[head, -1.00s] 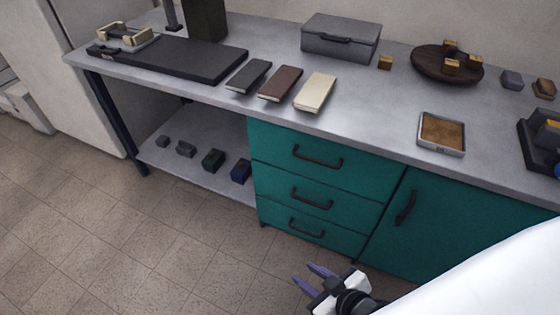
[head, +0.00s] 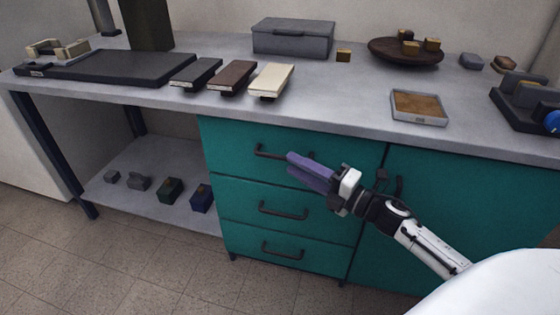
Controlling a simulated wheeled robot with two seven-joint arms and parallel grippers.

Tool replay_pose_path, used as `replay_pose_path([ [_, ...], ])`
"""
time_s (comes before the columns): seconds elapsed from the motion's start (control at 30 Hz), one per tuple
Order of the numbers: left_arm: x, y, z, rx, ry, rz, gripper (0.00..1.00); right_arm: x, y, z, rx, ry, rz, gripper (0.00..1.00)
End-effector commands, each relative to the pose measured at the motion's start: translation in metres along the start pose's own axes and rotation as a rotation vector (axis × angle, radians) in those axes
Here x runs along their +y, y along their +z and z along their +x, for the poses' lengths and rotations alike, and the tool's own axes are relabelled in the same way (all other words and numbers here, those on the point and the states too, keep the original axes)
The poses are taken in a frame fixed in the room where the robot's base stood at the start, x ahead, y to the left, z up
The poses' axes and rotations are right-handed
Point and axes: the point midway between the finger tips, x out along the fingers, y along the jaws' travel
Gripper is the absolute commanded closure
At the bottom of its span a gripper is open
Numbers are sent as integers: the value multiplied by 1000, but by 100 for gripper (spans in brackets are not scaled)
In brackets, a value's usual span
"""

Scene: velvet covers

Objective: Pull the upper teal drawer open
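The upper teal drawer (head: 340,142) is the top of three stacked drawers under the counter and looks closed. Its dark bar handle (head: 268,154) shows at its left part; the right part is hidden behind my gripper. My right gripper (head: 291,166) is in front of this drawer, with its purple fingers pointing left towards the handle. The fingers look close together, and I cannot tell whether a gap is between them or whether they touch the handle. My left gripper is not in view.
The middle drawer (head: 240,198) and lower drawer (head: 238,240) look closed below. A teal cabinet door (head: 450,200) is to the right. The counter (head: 330,105) above holds several small boxes, a tray (head: 419,120) and a grey case (head: 292,38). Open floor lies in front.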

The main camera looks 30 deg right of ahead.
Motion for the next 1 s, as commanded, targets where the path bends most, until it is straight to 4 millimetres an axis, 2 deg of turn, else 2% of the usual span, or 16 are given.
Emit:
replay_pose_path([
  [0.1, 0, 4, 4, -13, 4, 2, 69, 0, 1, 24, -1, 2, -2, 70],
  [0.3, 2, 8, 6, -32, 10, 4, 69, -1, 1, 49, -2, 0, 1, 70],
  [0.43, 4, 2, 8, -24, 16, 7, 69, -1, 0, 57, -1, -1, 2, 70],
  [0.73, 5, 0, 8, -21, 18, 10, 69, -1, 0, 58, -2, -2, 3, 70],
  [0.9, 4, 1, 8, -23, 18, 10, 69, -1, 0, 58, -2, -2, 3, 99],
  [1.0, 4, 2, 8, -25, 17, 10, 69, -1, 0, 58, -2, -2, 3, 100],
])
